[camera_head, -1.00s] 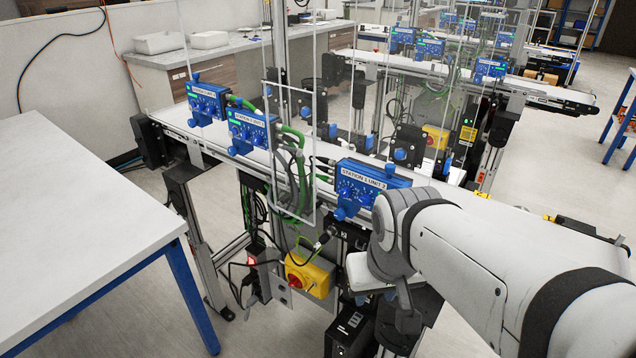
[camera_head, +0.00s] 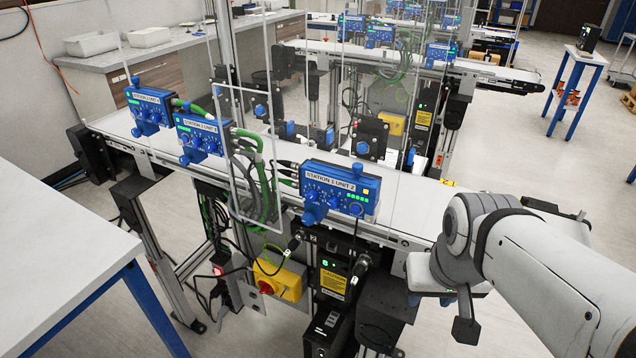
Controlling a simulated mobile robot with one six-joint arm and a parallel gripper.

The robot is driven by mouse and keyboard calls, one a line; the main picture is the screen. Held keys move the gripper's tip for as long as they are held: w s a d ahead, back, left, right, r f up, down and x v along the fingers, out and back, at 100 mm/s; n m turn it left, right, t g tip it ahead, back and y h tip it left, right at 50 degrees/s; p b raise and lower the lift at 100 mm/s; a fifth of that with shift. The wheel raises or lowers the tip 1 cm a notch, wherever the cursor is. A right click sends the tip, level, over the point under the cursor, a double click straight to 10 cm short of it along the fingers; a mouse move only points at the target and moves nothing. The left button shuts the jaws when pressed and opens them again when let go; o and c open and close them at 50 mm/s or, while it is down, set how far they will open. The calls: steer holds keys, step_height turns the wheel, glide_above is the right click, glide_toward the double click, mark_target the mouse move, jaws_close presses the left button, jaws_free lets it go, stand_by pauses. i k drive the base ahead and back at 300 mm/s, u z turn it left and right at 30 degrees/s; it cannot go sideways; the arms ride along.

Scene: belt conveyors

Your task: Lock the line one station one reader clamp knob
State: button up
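A blue control unit (camera_head: 341,189), labelled STATION 1 UNIT 2, is mounted at the near edge of the white belt, with blue knobs and green lights. Two similar blue units, a middle one (camera_head: 198,138) and a left one (camera_head: 149,107), sit farther left; their labels are hard to read. Behind the belt, a black block (camera_head: 375,131) carries a round blue knob (camera_head: 362,148). I cannot tell which knob is the reader clamp knob or whether any is locked. My gripper (camera_head: 467,318) hangs at the lower right, clear of the units; its fingers cannot be made out.
The belt (camera_head: 400,205) runs from left to lower right. A clear panel (camera_head: 249,160) stands before the middle unit's cables. A yellow switch box (camera_head: 281,280) hangs below the belt. A white table (camera_head: 50,240) fills the lower left. Open floor lies at the right.

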mark_target(308, 219)
steer(key=z, duration=0.1)
steer(key=k, duration=1.2)
steer(key=u, duration=0.5)
steer(key=i, duration=1)
